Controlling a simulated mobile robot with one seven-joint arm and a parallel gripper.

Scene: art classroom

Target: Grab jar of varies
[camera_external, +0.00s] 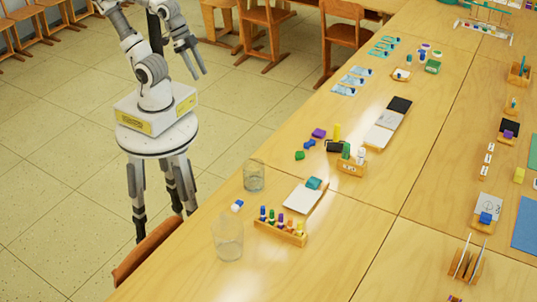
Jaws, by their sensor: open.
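Two clear glass jars stand upright near the table's left edge. The smaller glass jar (254,176) is farther back, and the larger glass jar (228,238) is closer to the camera. Both look see-through, and I cannot tell what, if anything, is inside. My gripper (195,74) is open and empty at the upper left. It points down over the floor beside the table, well apart from both jars.
A wooden rack of coloured bottles (281,233) stands right of the larger jar. A small blue and white item (237,206) lies between the jars. A white pad (304,196) is farther right. A chair back (148,250) touches the table's left edge.

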